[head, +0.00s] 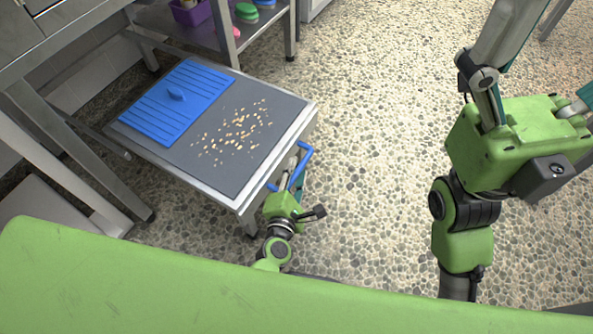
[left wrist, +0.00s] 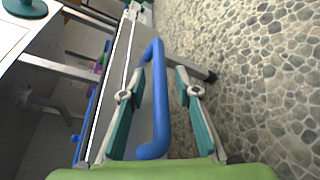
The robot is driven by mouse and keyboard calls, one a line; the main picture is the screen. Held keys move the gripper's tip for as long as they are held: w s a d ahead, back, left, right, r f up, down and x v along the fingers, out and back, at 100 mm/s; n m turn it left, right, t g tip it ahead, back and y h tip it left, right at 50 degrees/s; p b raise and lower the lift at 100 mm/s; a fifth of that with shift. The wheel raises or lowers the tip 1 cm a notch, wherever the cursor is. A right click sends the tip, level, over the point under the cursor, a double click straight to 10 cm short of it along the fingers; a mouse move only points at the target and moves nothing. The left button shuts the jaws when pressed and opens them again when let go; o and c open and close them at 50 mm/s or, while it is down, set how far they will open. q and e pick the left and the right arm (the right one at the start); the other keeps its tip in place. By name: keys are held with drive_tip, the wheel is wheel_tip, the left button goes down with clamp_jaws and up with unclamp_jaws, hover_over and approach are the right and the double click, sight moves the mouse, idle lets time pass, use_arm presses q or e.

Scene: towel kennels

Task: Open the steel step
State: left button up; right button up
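The steel step (head: 257,183) is a low steel-edged unit with a dark grey top, at the left of the head view. A blue bar handle (head: 305,163) sticks out from its front side; it also shows in the left wrist view (left wrist: 161,100). My left gripper (head: 294,172) is at this handle. In the left wrist view its two teal-padded fingers (left wrist: 158,100) stand apart on either side of the bar, with gaps visible. My right gripper (head: 545,70) is raised at the right of the head view, fingers spread and empty, partly cut off by the frame.
A blue ribbed panel (head: 178,101) and scattered tan bits (head: 235,130) lie on the top. A steel shelf (head: 258,28) with a purple bin (head: 190,11) stands behind. The pebbled floor (head: 380,130) right of the step is clear.

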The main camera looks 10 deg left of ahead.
use_arm(q)
drive_tip(key=v, duration=0.7)
drive_tip(key=shift+s+r, duration=0.1)
drive_tip(key=shift+s, duration=0.2)
idle(0.6)
